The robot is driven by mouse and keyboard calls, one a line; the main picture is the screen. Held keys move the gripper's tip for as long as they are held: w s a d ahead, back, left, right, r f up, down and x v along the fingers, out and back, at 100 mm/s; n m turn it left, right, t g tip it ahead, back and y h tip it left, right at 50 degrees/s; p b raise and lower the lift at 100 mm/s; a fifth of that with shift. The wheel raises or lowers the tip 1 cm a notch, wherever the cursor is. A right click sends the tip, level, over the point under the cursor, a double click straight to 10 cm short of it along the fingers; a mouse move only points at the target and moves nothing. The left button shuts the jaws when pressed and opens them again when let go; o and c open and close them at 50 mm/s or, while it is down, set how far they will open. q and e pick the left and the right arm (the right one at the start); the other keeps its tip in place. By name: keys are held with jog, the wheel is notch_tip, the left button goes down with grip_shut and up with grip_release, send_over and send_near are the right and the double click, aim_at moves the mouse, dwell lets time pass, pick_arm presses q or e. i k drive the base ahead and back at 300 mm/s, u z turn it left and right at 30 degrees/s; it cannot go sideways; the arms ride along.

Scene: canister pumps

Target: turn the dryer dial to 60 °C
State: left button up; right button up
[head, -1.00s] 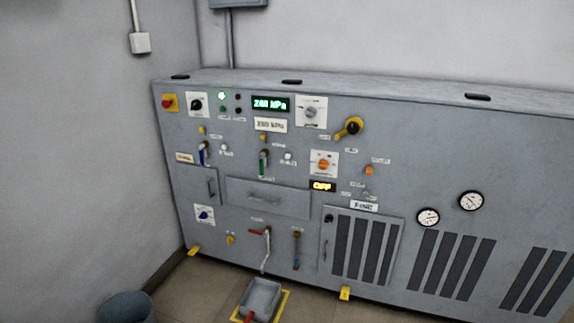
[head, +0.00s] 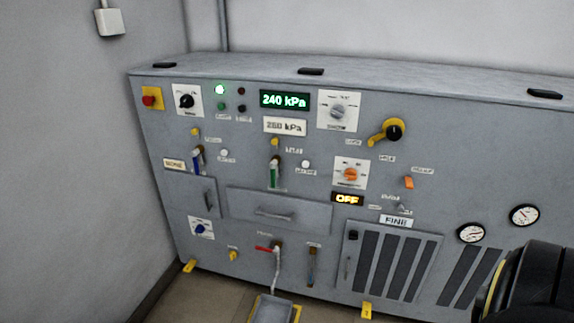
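A dial with an orange knob (head: 350,175) sits on a white square plate right of the panel's middle. Its scale marks are too small to read. Below it, a small display (head: 347,199) reads OFF in amber. Another white-plated dial with a grey knob (head: 338,112) is above it, and one with a black knob (head: 187,101) is at the upper left. I cannot read which label says dryer. Neither gripper is in view. A black rounded part of my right arm shows at the lower right, apart from the dials in the picture.
A green display (head: 284,100) reads 240 kPa above a 260 kPa plate (head: 285,126). A yellow-and-black handle (head: 390,131) sticks out right of the dials. A red-handled tap (head: 272,249) is above a grey tray (head: 272,311). Two round gauges (head: 471,233) are at the right.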

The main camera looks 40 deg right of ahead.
aim_at(350, 174)
jog(key=z, duration=0.25)
jog(key=i, duration=1.15)
jog(key=z, duration=0.75)
